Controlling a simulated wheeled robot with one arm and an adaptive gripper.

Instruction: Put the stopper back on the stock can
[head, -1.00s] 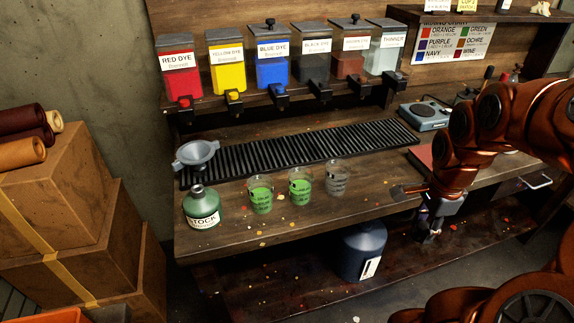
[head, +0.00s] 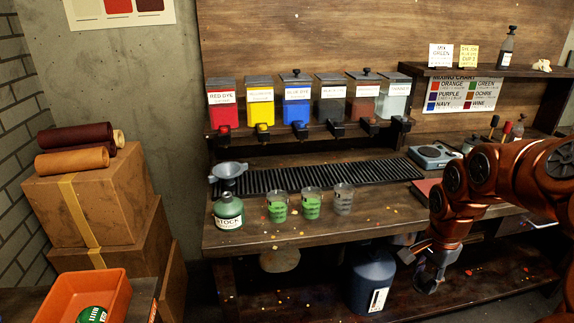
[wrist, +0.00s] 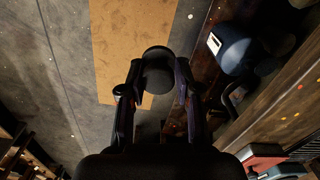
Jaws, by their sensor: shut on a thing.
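The stock can (head: 228,212) is a green can with a white STOCK label. It stands upright at the front left of the bench, and its top looks like a short neck with no stopper visible on it. My gripper (head: 430,281) hangs in front of the bench, to the right of and lower than the can, well apart from it. In the wrist view my gripper (wrist: 153,84) is shut on a dark round stopper (wrist: 157,57), held between the fingertips. In the head view the stopper is too dark and small to make out.
A grey funnel (head: 229,170) stands just behind the can. Several cups, two with green liquid (head: 277,207), stand to its right. Dye bins (head: 297,105) line the back above a black grate (head: 320,178). A blue jug (head: 371,281) sits on the lower shelf. An orange tray (head: 90,297) is at lower left.

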